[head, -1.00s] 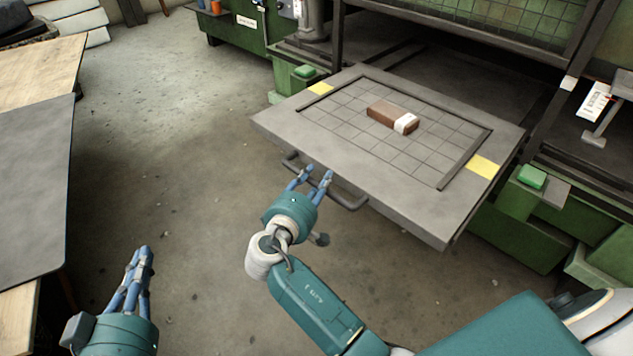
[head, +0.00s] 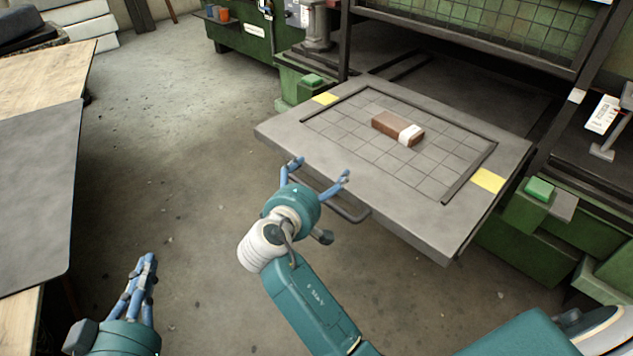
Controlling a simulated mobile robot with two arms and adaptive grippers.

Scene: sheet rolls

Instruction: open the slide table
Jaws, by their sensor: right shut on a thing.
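The slide table (head: 330,160) is a grey plate with a grid recess and yellow marks, and it stands out in front of the green machine. Its dark bar handle (head: 352,214) runs along the front edge. My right gripper (head: 318,171) is at the handle and shut on it, with its blue fingers splayed at the bar; the contact itself is partly hidden. My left gripper (head: 147,262) is low at the left, away from the table and empty. Its fingers overlap in this view, so their opening is unclear.
A brown block with a white band (head: 397,128) lies on the slide table. A workbench with a grey sheet (head: 40,185) stands at the left. The green machine frame (head: 535,225) flanks the table. Bare floor (head: 200,130) lies between bench and table.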

